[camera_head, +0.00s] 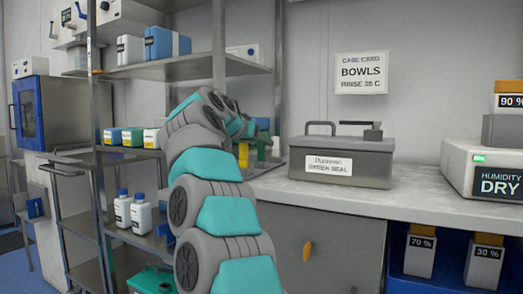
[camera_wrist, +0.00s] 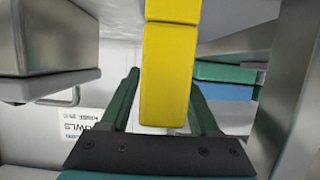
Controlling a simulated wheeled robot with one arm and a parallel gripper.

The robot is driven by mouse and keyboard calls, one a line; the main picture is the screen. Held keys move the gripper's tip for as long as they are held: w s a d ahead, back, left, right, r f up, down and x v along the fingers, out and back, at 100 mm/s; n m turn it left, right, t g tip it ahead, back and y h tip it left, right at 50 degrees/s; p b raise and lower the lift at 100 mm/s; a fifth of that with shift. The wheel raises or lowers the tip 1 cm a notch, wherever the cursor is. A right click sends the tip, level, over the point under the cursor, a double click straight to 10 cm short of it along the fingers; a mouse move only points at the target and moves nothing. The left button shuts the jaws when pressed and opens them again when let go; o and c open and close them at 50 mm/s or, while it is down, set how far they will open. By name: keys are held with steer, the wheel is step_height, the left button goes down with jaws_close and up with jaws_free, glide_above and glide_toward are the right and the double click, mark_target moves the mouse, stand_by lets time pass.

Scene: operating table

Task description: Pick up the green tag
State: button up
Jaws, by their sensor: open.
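My gripper (camera_wrist: 165,85) is open, with its two dark green fingers apart in the wrist view. A yellow tag or block (camera_wrist: 166,70) shows between the fingers there; I cannot tell whether it touches them. A green piece (camera_wrist: 225,72), which may be the green tag, lies to the right of the fingers, partly cut off by a metal post. In the head view, a green upright piece (camera_head: 262,150) stands near a yellow piece (camera_head: 243,155) by the rack, beyond my arm. My arm hides most of the gripper there.
A blue piece (camera_wrist: 228,92) sits beside the green one. A metal post (camera_head: 278,70) stands close by. A grey lidded box (camera_head: 345,165) is on the counter (camera_head: 400,197) to the right. White bottles (camera_head: 140,215) stand on a lower shelf at left.

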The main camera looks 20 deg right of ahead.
steer(key=shift+x, duration=1.05)
steer(key=shift+s, duration=0.1)
jaws_close()
